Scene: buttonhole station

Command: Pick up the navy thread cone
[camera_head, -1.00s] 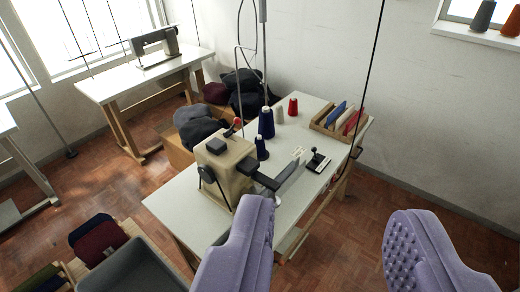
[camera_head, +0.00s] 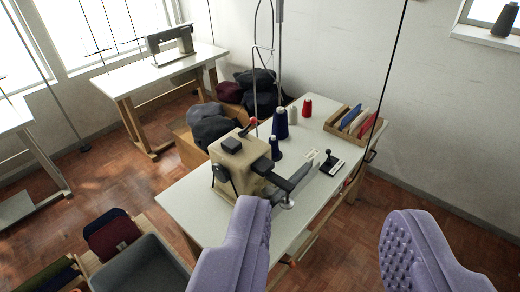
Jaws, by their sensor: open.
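A tall navy thread cone (camera_head: 281,124) stands upright on the white table (camera_head: 190,208), behind the beige sewing machine (camera_head: 237,172). A smaller navy cone (camera_head: 275,148) shows in front of it, beside the machine; its base is partly hidden. A whitish cone (camera_head: 293,115) and a red cone (camera_head: 307,107) stand just to the right of the tall navy one. My gripper (camera_head: 328,215) is open and empty, its two purple padded fingers wide apart in the foreground, well short of the cones.
A wooden box (camera_head: 354,124) with colored cards stands on the table's far right. A thin pole (camera_head: 279,55) and hanging cables rise near the cones. A small black lever device (camera_head: 330,163) sits on the table. A grey bin (camera_head: 140,266) is at lower left.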

